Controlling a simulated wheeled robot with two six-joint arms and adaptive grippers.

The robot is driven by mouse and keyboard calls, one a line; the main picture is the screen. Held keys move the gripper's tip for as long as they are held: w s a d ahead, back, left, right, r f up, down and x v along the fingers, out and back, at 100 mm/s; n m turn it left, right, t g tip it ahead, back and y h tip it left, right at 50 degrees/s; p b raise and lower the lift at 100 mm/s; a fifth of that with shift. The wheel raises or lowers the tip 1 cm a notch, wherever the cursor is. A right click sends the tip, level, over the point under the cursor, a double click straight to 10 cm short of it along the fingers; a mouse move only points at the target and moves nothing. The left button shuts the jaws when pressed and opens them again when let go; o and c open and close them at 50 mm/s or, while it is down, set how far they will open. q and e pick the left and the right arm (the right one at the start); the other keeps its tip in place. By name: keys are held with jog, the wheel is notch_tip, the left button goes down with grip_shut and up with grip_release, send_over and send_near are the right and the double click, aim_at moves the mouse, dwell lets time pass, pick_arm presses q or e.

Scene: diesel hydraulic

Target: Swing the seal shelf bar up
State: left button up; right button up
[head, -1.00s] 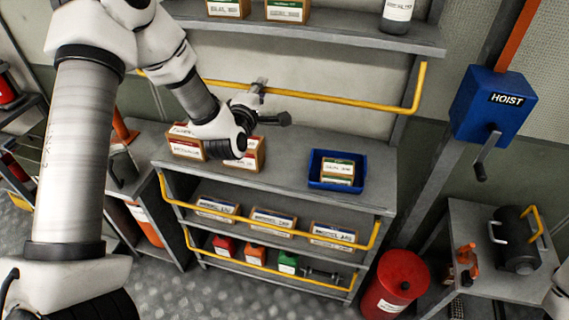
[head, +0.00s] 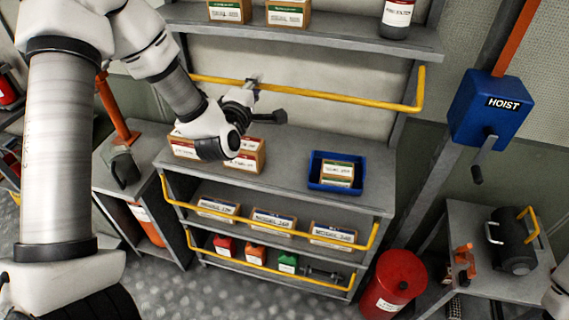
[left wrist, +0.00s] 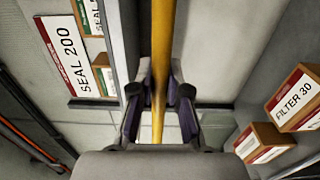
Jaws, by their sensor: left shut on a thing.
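The seal shelf bar (head: 335,99) is a yellow rail with bent ends. It stands level in front of the rear panel, below the upper shelf (head: 330,38) and above the middle worktop. My left gripper (head: 250,84) is shut on it left of its middle. In the left wrist view the bar (left wrist: 161,60) runs between the two fingers (left wrist: 160,95), close beside a grey shelf edge. Boxes marked SEAL (left wrist: 68,55) lie past that edge. The bar's left end is partly hidden by my arm. My right gripper is not in view.
Filter boxes (head: 250,155) and a blue bin (head: 318,184) stand on the worktop (head: 290,165) under my left wrist. Lower yellow bars (head: 270,230) cross the shelves below. A blue hoist box (head: 490,108) and a red drum (head: 396,280) stand at right.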

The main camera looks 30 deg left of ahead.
pick_arm(q)
jog(key=shift+s+d+r+p, duration=0.1)
jog(key=shift+s+r+p, duration=0.1)
jog(key=shift+r, duration=0.35)
jog(key=shift+s+r+p, duration=0.15)
jog(key=shift+s+r, duration=0.05)
jog(key=shift+r, duration=0.3)
jog(key=shift+r, duration=0.1)
jog(key=shift+s+d+r+p, duration=0.1)
jog(key=shift+s+r+p, duration=0.1)
jog(key=shift+r+p, duration=1.3)
jog(key=shift+r+b, duration=0.35)
jog(key=shift+b, duration=0.05)
jog(key=shift+r, duration=0.1)
jog(key=shift+w+r+p, duration=0.2)
jog(key=shift+r+p, duration=0.35)
jog(key=shift+r, duration=0.35)
jog(key=shift+w+r+p, duration=0.15)
jog(key=shift+r+p, duration=0.4)
jog(key=shift+r, duration=0.3)
jog(key=shift+w+r, duration=0.1)
